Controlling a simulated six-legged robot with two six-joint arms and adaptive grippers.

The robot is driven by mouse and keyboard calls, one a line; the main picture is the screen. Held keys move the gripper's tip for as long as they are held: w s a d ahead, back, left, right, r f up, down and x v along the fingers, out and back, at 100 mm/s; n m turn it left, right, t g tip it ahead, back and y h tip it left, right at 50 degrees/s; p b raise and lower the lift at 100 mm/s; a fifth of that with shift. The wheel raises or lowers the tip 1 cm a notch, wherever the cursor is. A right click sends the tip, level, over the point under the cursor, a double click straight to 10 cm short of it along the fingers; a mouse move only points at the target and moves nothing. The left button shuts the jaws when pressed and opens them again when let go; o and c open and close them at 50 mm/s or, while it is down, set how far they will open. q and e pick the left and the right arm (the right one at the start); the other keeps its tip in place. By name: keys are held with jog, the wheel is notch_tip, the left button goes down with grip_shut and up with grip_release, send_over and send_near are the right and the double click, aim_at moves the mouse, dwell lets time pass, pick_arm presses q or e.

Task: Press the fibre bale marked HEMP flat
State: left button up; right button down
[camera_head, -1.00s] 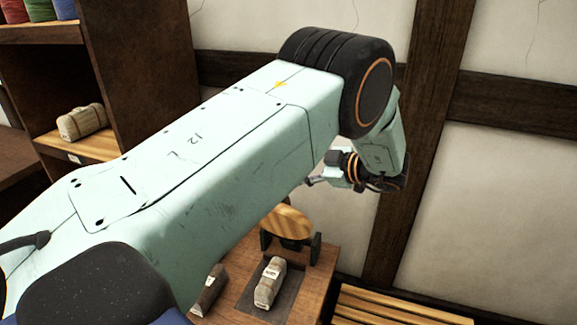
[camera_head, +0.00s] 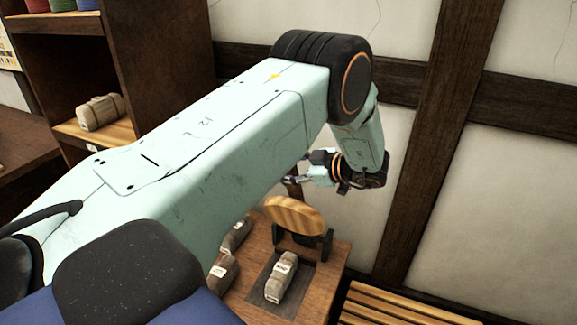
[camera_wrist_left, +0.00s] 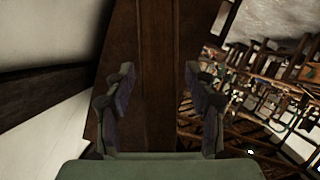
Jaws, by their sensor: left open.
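A tan bale (camera_head: 281,280) with a white label lies on a dark plate (camera_head: 256,297) on a wooden stand; the label's lettering is too small to read surely. A round wooden pressing board (camera_head: 296,215) stands tilted up behind the bale, on dark brackets, apart from it. My left gripper (camera_head: 290,180) is above and behind the board, near a dark upright piece partly hidden by my arm. In the left wrist view its two fingers (camera_wrist_left: 158,108) are apart with nothing between them. My right gripper is not in view.
Two more bales lie left of the plate, one nearer (camera_head: 222,273) and one farther (camera_head: 235,236). Another bale (camera_head: 101,112) sits on a shelf at the left. A slatted wooden bench (camera_head: 405,308) stands at lower right. A timbered wall (camera_head: 425,150) is behind.

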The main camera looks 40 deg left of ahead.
pick_arm(q)
jog(key=shift+d+r, duration=0.1)
jog(key=shift+d, duration=0.05)
jog(key=shift+a, duration=0.25)
jog(key=c, duration=0.5)
grip_shut()
jog(key=shift+w, duration=0.1)
